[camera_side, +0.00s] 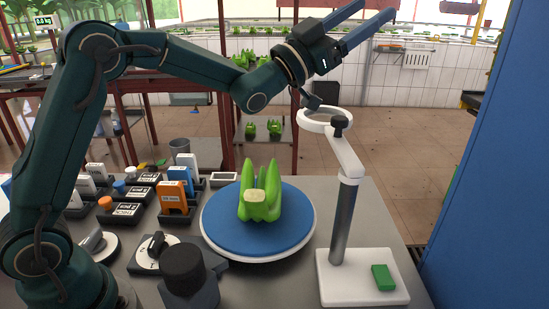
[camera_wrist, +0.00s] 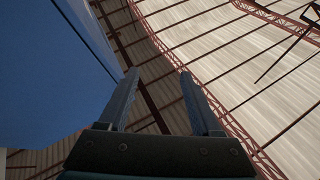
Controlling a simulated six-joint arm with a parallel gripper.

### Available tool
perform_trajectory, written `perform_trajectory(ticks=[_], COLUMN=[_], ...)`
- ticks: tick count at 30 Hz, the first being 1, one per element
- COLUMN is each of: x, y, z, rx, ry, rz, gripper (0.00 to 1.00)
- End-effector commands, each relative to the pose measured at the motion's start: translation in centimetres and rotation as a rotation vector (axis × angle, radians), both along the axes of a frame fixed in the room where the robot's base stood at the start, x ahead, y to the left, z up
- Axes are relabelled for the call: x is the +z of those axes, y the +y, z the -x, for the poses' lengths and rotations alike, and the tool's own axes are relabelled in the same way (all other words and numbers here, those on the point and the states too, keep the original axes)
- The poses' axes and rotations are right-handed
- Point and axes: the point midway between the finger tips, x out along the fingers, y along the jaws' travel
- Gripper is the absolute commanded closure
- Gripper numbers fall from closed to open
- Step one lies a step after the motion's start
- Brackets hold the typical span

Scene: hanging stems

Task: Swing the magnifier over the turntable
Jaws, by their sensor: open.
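The magnifier (camera_side: 327,120) is a white ring lens on a white arm with a black knob, on a grey post (camera_side: 342,225) with a square white base. In the side view its ring is behind and to the right of the turntable (camera_side: 225,236), a blue disc with a pale rim. A green plant piece with a pale cut face (camera_side: 262,203) sits on the turntable. My gripper (camera_side: 378,20) is open and empty, raised above the magnifier and pointing up to the right. In the wrist view its two fingers (camera_wrist: 157,85) stand apart, with only roof and a blue surface beyond.
A black knob (camera_side: 184,268) and a dial (camera_side: 156,252) stand at the table's front. Several labelled blocks and holders (camera_side: 173,193) fill the left side. A green block (camera_side: 383,277) lies on the magnifier's base. A tall blue panel (camera_side: 490,170) bounds the right.

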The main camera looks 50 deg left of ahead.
Motion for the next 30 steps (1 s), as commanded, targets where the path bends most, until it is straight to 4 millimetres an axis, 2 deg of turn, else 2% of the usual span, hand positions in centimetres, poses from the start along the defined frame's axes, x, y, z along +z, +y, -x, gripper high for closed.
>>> perform_trajectory(ticks=[1, 4, 6, 9, 12, 17, 30], x=[-1.3, -5.1, -8.7, -12.9, -15.3, -16.5, -16.4], y=[1.0, 1.9, 1.4, 0.5, 0.4, 0.5, -2.0], z=[0.4, 1.3, 2.2, 4.0, 5.4, 5.8, 2.3], rx=[-0.01, -0.059, -0.127, -0.228, -0.282, -0.302, -0.302], ry=[0.063, 0.207, 0.305, 0.42, 0.504, 0.559, 0.557], rz=[-0.032, -0.077, -0.091, -0.086, -0.068, -0.046, -0.046], gripper=[0.34, 0.34, 0.34, 0.34, 0.34, 0.34, 0.34])
